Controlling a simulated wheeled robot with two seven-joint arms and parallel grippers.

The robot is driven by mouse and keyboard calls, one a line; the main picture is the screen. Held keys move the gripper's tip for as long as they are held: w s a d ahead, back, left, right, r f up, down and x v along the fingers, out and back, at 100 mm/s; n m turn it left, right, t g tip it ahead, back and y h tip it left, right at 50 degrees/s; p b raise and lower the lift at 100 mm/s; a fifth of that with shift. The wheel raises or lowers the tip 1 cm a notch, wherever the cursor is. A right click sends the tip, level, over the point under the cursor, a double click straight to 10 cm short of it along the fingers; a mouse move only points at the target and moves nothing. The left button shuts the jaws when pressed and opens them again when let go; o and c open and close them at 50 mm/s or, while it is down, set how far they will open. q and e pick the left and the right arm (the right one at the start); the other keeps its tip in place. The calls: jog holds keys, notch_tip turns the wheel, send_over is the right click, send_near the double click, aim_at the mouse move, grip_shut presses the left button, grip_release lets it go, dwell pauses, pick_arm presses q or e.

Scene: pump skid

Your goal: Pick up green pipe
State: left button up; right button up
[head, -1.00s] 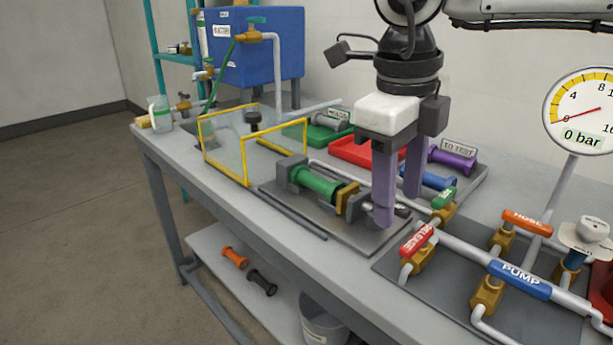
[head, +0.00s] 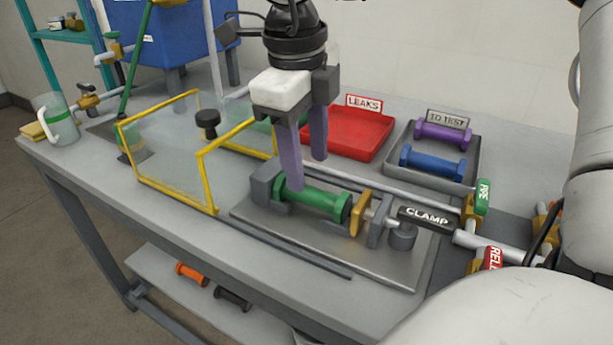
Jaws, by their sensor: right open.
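The green pipe (head: 314,198) lies in the clamp fixture on a grey plate (head: 400,268), between a grey block (head: 264,184) at its left and a brass plate (head: 360,214) at its right. My right gripper (head: 307,174) is open and empty, pointing down with purple fingers apart. It is over the pipe's left half. The nearer finger overlaps the pipe's left end in the picture; I cannot tell whether it touches. My left gripper is not in view.
A yellow-framed clear guard (head: 204,180) stands open left of the fixture. The black CLAMP handle (head: 428,217) and piping are at the right. Behind are the red LEAKS tray (head: 375,150) and the TO TEST tray (head: 432,171) holding a purple and a blue pipe.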

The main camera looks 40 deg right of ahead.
aim_at(310, 189)
jog(key=shift+w+d+f+b, duration=0.1)
jog(key=shift+d+f+b, duration=0.1)
jog(key=shift+f, duration=1.35)
jog(key=shift+d+f+b, duration=0.1)
jog(key=shift+d+f, duration=0.1)
jog(key=shift+f, duration=1.35)
grip_shut()
